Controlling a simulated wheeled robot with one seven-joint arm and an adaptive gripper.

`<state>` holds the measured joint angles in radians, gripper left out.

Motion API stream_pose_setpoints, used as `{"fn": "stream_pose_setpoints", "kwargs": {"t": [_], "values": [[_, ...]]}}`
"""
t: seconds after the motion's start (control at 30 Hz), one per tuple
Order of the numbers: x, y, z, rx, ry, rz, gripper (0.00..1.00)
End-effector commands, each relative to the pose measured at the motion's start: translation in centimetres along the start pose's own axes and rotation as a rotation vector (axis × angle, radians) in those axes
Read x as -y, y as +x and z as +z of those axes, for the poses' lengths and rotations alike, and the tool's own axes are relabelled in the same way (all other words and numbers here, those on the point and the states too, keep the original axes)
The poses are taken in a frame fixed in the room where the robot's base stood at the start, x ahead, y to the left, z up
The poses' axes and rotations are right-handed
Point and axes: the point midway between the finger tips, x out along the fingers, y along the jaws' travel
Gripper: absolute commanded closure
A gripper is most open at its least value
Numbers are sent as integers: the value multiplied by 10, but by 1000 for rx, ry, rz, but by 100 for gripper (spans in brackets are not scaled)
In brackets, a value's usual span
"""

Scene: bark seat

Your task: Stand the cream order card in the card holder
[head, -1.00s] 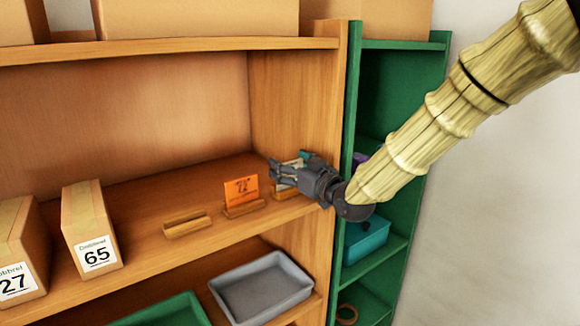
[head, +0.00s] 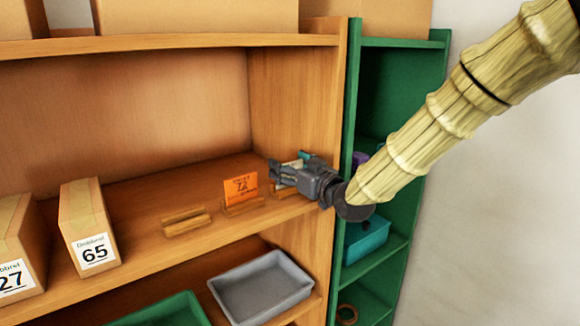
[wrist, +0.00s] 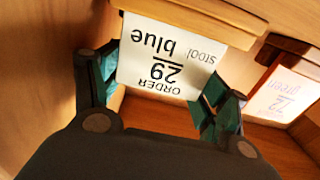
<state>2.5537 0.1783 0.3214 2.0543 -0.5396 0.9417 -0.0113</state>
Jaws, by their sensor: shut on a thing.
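The cream order card (wrist: 165,60) reads "ORDER 29 stool blue", upside down in the wrist view. My gripper (wrist: 163,95) is shut on it, with one teal-padded finger at each side edge. The card's foot meets a wooden card holder (wrist: 190,22); I cannot tell whether it is seated in the slot. In the head view my gripper (head: 280,172) is over the shelf near the right side wall and partly hides the cream card (head: 292,165) and this holder (head: 284,191).
Left of my gripper, an orange card (head: 240,189) stands in another holder (head: 243,207). An empty wooden holder (head: 187,222) lies further left, then cardboard boxes (head: 90,225). A grey tray (head: 262,285) is on the shelf below. The right wall (head: 300,100) is close.

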Motion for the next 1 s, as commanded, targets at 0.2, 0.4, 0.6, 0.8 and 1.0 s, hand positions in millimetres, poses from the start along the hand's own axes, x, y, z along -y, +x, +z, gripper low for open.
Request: {"fn": "stream_pose_setpoints", "kwargs": {"t": [0.2, 0.4, 0.6, 0.8, 1.0], "values": [[0, 0, 1, 1, 0, 0, 0], [0, 0, 1, 1, 0, 0, 0], [0, 0, 1, 1, 0, 1, 0], [-1, 0, -1, 0, 0, 1, 0], [-1, 0, -10, -1, 0, 2, 0]]}}
